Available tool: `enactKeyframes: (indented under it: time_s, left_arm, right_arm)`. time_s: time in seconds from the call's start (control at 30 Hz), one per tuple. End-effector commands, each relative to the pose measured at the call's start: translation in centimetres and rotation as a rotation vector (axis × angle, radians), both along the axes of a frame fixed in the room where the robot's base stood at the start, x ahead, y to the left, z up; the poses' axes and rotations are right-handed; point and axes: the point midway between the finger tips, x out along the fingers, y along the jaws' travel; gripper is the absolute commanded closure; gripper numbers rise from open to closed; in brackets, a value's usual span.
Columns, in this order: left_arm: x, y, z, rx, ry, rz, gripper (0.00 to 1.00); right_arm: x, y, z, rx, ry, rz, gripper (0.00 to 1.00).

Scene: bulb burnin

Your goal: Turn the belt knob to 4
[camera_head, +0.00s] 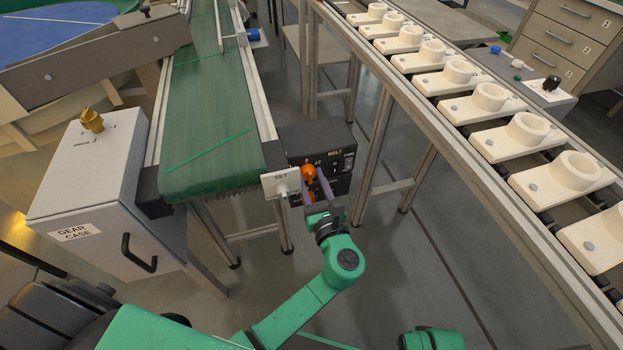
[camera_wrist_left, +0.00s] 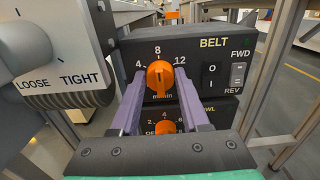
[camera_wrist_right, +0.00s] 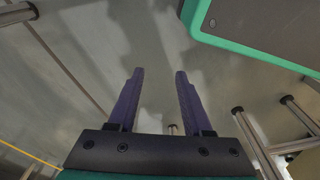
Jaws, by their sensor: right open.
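The orange belt knob (camera_wrist_left: 160,77) sits on the dark BELT control box (camera_wrist_left: 213,62), with 4 at its left, 8 above and 12 at its right. Its exact setting is too small to read surely. In the head view the orange knob (camera_head: 308,173) is partly behind my left gripper (camera_head: 318,183). In the left wrist view my left gripper (camera_wrist_left: 160,90) is open, its purple fingers on either side of the knob, with no clear contact. My right gripper (camera_wrist_right: 159,72) is open and empty above the floor.
A second orange knob (camera_wrist_left: 165,126) is on the lower box, partly hidden by my gripper. A white SET plate (camera_head: 281,183) with a LOOSE/TIGHT knob (camera_wrist_left: 24,43) is close on the left. The green conveyor (camera_head: 210,110) and gear case (camera_head: 85,170) stand further left.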

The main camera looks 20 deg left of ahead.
Motion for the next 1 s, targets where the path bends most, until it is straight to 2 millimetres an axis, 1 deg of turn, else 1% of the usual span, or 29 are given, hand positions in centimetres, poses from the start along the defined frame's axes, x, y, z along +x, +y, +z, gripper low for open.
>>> enactKeyframes:
  time_s: [0.27, 0.47, 0.77, 1.0]
  left_arm:
    - [0.0, 0.0, 0.0, -0.031, -0.02, 0.0, 1.0]
    - [0.0, 0.0, -0.1, -0.113, -0.072, -0.001, 1.0]
    - [-0.1, 0.1, -0.2, -0.327, -0.208, -0.001, 1.0]
    - [-0.1, 0.2, -0.3, -0.521, -0.329, -0.001, 1.0]
  right_arm:
    - [-0.1, 0.0, -0.1, -0.001, 0.004, 0.0, 0.5]
    - [0.2, 0.1, 0.2, 0.001, 0.003, 0.0, 0.5]
    - [1.0, 0.6, 2.0, 0.009, -0.004, 0.005, 0.5]
    - [1.9, 1.2, 4.3, 0.021, -0.013, 0.011, 0.5]
